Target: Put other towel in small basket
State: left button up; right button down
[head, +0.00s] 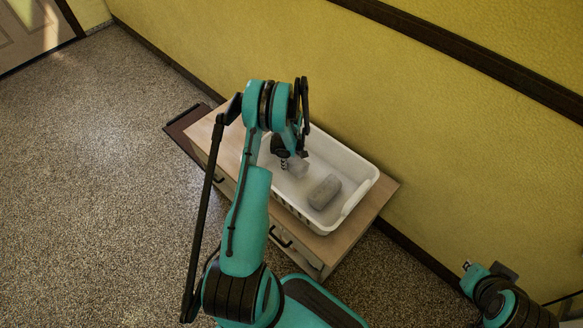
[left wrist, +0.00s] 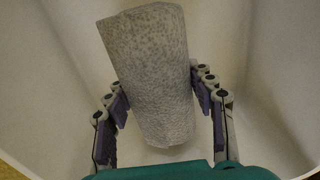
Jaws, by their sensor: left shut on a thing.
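A grey rolled towel (head: 325,191) lies in the white basket (head: 357,198), toward its right end in the head view. A second grey towel (head: 299,168) is at my left gripper (head: 290,164), inside the basket's outline. In the left wrist view this speckled grey towel roll (left wrist: 152,75) stands between the two fingers, tilted slightly, with pale basket walls around it. My left gripper is shut on it. I cannot tell whether its lower end touches the basket floor. My right gripper is not seen; only part of my right arm shows at lower right.
The basket sits on a wooden cabinet (head: 384,193) with dark drawer handles, against the yellow wall (head: 440,130). A dark flat object (head: 187,122) is at the cabinet's left end. The speckled floor (head: 100,180) on the left is clear.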

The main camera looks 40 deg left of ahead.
pick_arm(q)
notch_tip(320, 180, down, 4)
jog(key=shift+r+b, duration=0.15)
jog(key=shift+b, duration=0.7)
jog(key=shift+r, duration=0.1)
jog(key=o, duration=1.7)
